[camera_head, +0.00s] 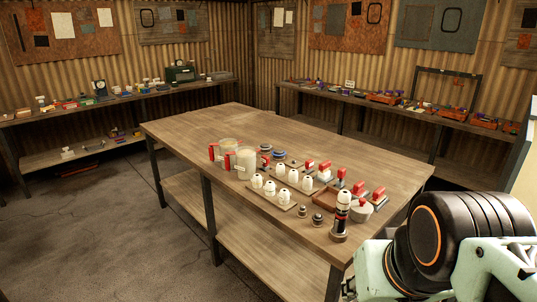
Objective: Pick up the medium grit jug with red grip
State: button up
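Two pale, translucent jugs stand upright side by side on the left part of the central wooden table (215,122). The rear jug (229,146) has a red grip (213,152) on its left side. The front jug (246,161) also has a red grip (230,161) on its left and partly covers the rear one. Their labels are too small to read, so I cannot tell which holds medium grit. Part of my arm fills the lower right corner, to the right of the jugs and well apart from them. My gripper's fingers do not show.
White nozzle-like pieces (281,195) stand in rows beside the jugs. Cluttered benches (120,97) line the walls; the left floor (90,225) is open.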

aim_at(246, 156)
jog(key=i+j, duration=0.3)
jog(key=i+j+z, duration=0.1)
jog(key=i+j, duration=0.2)
jog(key=j, duration=0.2)
jog(key=i+j, duration=0.25)
jog(key=j, duration=0.2)
jog(key=i+j+z, duration=0.1)
jog(key=i+j, duration=0.45)
jog(key=j, duration=0.3)
